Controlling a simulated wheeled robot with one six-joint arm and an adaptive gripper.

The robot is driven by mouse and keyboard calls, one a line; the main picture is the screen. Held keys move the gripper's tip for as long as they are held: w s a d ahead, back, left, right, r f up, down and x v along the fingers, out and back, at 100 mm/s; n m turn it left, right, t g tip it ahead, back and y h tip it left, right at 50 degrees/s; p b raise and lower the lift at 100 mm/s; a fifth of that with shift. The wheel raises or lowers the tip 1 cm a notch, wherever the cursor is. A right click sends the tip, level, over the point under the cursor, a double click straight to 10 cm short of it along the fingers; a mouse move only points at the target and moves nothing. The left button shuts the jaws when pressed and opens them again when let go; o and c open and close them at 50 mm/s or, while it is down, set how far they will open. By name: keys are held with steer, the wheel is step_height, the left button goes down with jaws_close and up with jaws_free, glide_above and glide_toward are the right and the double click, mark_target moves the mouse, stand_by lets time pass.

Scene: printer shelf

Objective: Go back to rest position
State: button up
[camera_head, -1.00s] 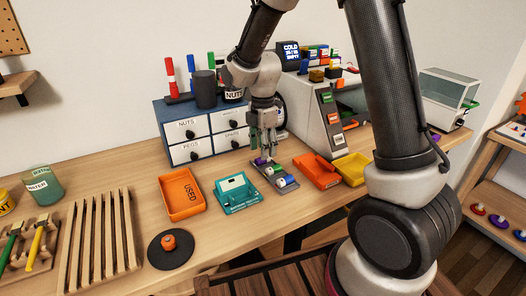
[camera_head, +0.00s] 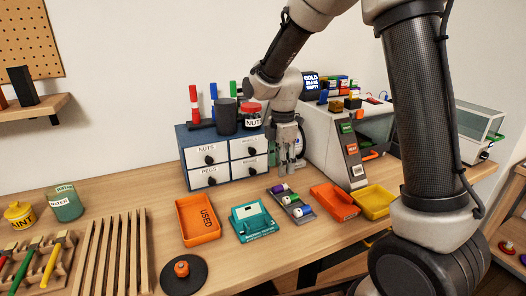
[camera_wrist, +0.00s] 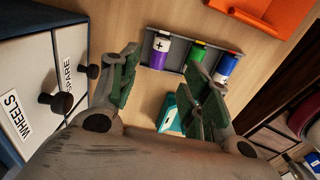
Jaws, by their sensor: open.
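My gripper (camera_head: 289,168) is raised above the workbench, in front of the right side of the blue drawer cabinet (camera_head: 181,147). It also shows in the wrist view (camera_wrist: 162,88), where its two green-padded fingers stand apart with nothing between them. A grey tray (camera_wrist: 172,66) with a purple cylinder (camera_wrist: 160,49), a green one (camera_wrist: 196,52) and a blue-and-white one (camera_wrist: 227,66) lies on the bench beyond the fingertips. The same tray shows in the head view (camera_head: 305,216), below my gripper and apart from it.
Cabinet knobs (camera_wrist: 90,71) are close to the left finger in the wrist view. An orange USED tray (camera_head: 199,221), a teal device (camera_head: 253,221), an orange tray (camera_head: 334,202) and a yellow tray (camera_head: 375,203) stand along the bench. A grey printer-like machine (camera_head: 322,126) stands behind.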

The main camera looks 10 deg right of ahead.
steer(key=shift+s+m, duration=0.15)
steer(key=shift+m, duration=0.55)
steer(key=s+d+r+m+t, duration=0.2)
steer(key=s+d+r+m, duration=0.5)
steer(key=s, duration=0.5)
steer(key=s+d+r+m+t, duration=0.2)
steer(key=s+d+r+m, duration=0.6)
steer(key=s+m, duration=0.4)
steer(key=shift+s+r, duration=0.15)
steer(key=shift+r, duration=0.05)
